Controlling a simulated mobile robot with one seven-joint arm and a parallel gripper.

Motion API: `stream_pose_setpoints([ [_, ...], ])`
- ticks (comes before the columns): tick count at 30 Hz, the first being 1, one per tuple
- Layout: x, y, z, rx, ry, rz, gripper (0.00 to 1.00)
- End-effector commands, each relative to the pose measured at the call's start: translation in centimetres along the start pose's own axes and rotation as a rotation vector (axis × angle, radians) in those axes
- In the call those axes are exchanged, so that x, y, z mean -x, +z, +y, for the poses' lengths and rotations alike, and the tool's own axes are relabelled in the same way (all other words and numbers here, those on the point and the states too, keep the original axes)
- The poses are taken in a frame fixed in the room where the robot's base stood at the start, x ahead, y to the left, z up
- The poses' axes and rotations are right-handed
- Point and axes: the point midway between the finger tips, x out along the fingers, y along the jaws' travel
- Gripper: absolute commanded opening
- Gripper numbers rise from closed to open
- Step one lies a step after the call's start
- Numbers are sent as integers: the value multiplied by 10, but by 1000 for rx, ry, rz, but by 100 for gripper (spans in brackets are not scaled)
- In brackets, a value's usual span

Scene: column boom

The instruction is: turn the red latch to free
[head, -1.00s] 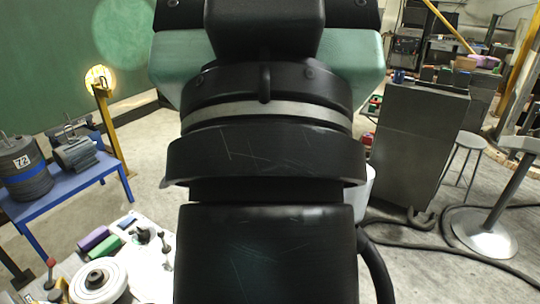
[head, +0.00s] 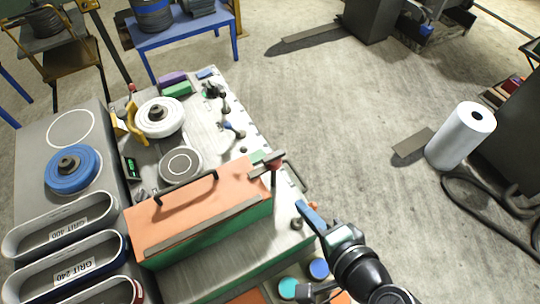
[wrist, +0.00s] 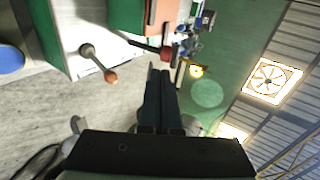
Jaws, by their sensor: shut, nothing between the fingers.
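My gripper (head: 301,206) is shut and empty, with blue fingers pointing up-left, below and right of the latch. In the wrist view my gripper (wrist: 158,70) shows a small apparent gap to the latch; whether they touch is unclear.
A lever with an orange knob (wrist: 110,77) stands close left of my fingers in the wrist view. A black handle (head: 187,188) rises from the lid. Grit trays (head: 60,232), a blue disc (head: 73,168) and a white wheel (head: 160,117) lie left.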

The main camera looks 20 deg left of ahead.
Motion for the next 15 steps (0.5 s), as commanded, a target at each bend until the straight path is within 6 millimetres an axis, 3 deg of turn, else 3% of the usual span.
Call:
stream_pose_setpoints([
  [3,-5,14,12,-54,-7,-46,0],
  [8,-23,16,11,-56,-9,-51,0],
  [15,-73,18,9,-53,-7,-51,0],
])
